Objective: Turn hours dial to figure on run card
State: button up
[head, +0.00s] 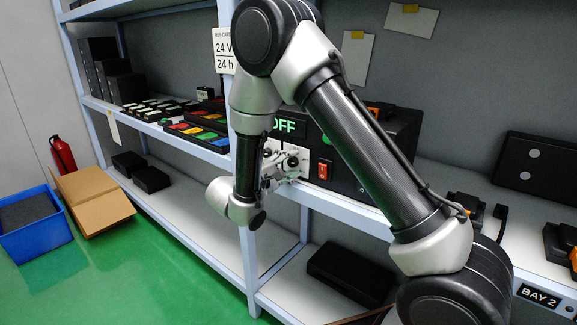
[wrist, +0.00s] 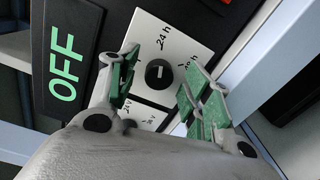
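The run card (head: 224,52) hangs on the rack post in the head view and reads 24 V and 24 h. The hours dial (wrist: 159,74) is a round black knob on a white plate in the wrist view, with hour figures around it; 24 h shows above it in the picture. A pale mark is on the knob, but which figure it points to is unclear. My gripper (wrist: 158,84) is open, its green-padded fingers on either side of the dial, with gaps visible. In the head view my gripper (head: 278,166) is at the panel and hides the dial.
The black unit's display (head: 288,126) reads OFF and also shows in the wrist view (wrist: 65,64). A red switch (head: 324,170) is right of my gripper. A second plate (wrist: 143,113) with volt figures adjoins the hours plate. A rack post (head: 247,190) stands close left.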

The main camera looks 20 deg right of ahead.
jog(key=v, duration=1.2)
jog(key=shift+f, duration=0.1)
jog(key=s+d+f+g+y, duration=0.2)
jog(key=s+d+g+y, duration=0.2)
jog(key=s+d+g, duration=0.75)
jog(key=s+d+r+m+t+y, duration=0.6)
jog(key=s+d+r+m+y, duration=0.3)
jog(key=s+d+r, duration=0.4)
notch_tip(320, 180, up, 2)
jog(key=shift+s+r+y, duration=0.15)
jog(key=shift+s+y, duration=0.55)
jog(key=shift+s, duration=0.5)
